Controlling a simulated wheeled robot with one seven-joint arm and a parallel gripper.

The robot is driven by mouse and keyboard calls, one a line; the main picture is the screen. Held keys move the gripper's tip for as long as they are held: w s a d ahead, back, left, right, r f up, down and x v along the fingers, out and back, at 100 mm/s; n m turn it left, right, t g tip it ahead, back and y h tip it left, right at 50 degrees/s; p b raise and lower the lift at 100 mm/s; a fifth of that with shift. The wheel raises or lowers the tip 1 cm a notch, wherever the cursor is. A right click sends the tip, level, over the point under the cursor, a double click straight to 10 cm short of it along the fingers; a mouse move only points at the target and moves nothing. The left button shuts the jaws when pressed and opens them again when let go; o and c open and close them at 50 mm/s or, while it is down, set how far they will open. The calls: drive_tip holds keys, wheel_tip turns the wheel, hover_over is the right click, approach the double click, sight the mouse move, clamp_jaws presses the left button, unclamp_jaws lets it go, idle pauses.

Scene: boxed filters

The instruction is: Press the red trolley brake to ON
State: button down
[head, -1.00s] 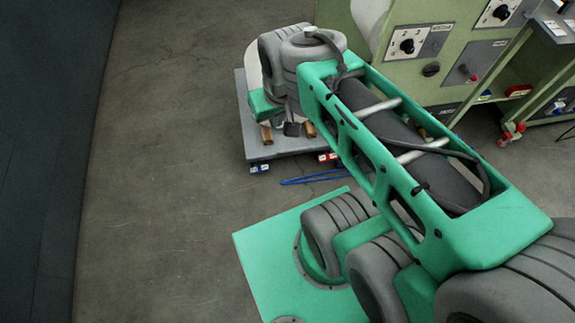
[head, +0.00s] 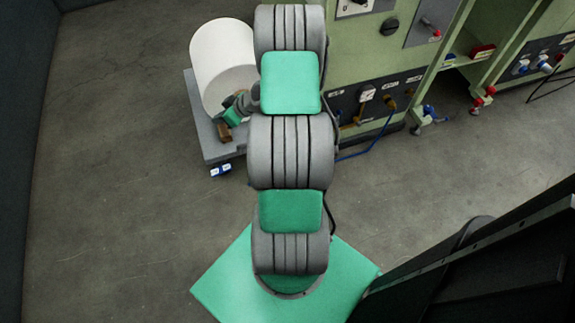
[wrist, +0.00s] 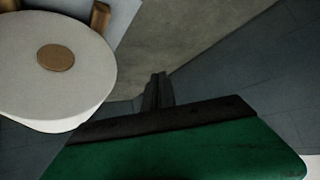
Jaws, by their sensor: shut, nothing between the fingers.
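The trolley (head: 205,138) is a low grey platform left of centre in the head view. It carries a large white roll (head: 222,60), lying against a brown wooden block (head: 224,131). A small blue-and-white piece (head: 220,171) sits low at its front left corner. The red brake does not show in either current view; my arm covers the trolley's right part in the head view. In the wrist view my gripper (wrist: 155,92) is shut and empty, with dark fingers close together. The roll's white end (wrist: 50,90) is to its left, apart from the fingers in the picture.
A green machine cabinet (head: 345,60) with knobs and sockets stands right of the trolley. A blue cable (head: 370,148) lies on the floor beside it. A dark wall (head: 30,100) runs along the left. The floor (head: 110,200) left of the trolley is clear.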

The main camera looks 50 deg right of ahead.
drive_tip(key=s+d+f+m+t+h+b, duration=0.25)
drive_tip(key=d+f, duration=0.25)
drive_tip(key=f, duration=0.4)
drive_tip(key=s+d+f+m+t+h+b, duration=0.1)
drive_tip(key=s+d+f+b, duration=0.2)
drive_tip(key=d+f, duration=0.45)
drive_tip(key=s+d+f+m+h+b, duration=0.2)
drive_tip(key=s+d+f+h+b, duration=0.15)
drive_tip(key=s+f, duration=0.4)
drive_tip(key=s+d+f+m+h+b, duration=0.2)
drive_tip(key=s+f+m+h+b, duration=0.15)
drive_tip(key=s+f, duration=0.35)
drive_tip(key=w+d+f+b, duration=0.4)
drive_tip(key=w+f, duration=0.3)
drive_tip(key=w, duration=0.2)
drive_tip(key=shift+w+d+f+n+b, duration=0.15)
drive_tip(key=shift+d+f+n+b, duration=0.1)
drive_tip(key=shift+d+n+b, duration=0.15)
drive_tip(key=shift+t+h, duration=0.25)
